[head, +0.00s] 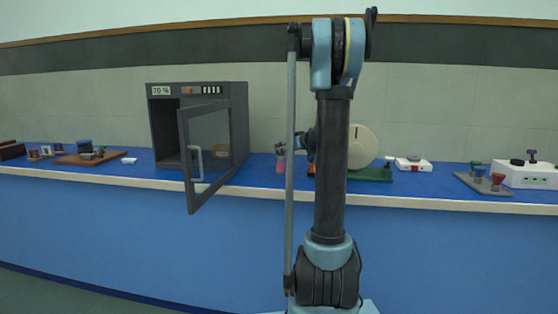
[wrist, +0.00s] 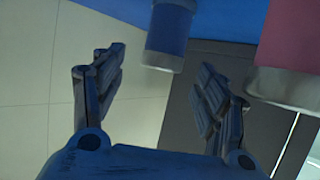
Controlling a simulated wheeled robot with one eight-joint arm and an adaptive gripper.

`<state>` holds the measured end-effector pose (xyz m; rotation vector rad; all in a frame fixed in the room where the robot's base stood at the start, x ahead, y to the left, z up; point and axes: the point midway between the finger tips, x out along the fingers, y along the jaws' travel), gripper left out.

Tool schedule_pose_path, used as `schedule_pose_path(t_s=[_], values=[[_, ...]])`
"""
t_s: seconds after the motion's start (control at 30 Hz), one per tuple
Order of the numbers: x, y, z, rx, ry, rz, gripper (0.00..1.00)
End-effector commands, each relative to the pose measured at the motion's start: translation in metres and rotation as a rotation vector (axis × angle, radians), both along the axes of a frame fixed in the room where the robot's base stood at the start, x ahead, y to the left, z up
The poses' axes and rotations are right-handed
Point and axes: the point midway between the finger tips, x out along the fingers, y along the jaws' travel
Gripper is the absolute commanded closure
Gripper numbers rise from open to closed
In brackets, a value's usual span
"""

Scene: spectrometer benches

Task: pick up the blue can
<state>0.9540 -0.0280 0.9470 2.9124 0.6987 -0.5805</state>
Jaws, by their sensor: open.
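The blue can (wrist: 168,35) shows in the wrist view at the top middle, its grey-rimmed end pointing down the picture. My gripper (wrist: 163,68) is open and empty, with one finger on each side of the can's line in the picture. The can's end appears just beyond the fingertips; I see no contact. In the head view my arm covers much of the middle, and I cannot make out the blue can there.
A pink can (wrist: 286,50) stands close to the right finger in the wrist view; a pink item (head: 281,163) shows beside my arm in the head view. A grey cabinet (head: 242,118) has its glass door (head: 211,137) swung out over the blue bench (head: 110,167).

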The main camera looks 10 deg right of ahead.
Motion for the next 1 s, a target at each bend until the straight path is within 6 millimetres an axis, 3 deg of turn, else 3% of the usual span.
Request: schedule_pose_path(t_s=[0.17,0.5,0.8,1.0], values=[[0.006,0.004,-0.003,0.0,0.0,0.001,0.33],[0.039,0.022,-0.016,0.0,0.0,0.001,0.33],[0.043,0.024,-0.019,0.0,0.0,-0.001,0.33],[0.043,0.024,-0.019,0.0,0.0,0.0,0.79]])
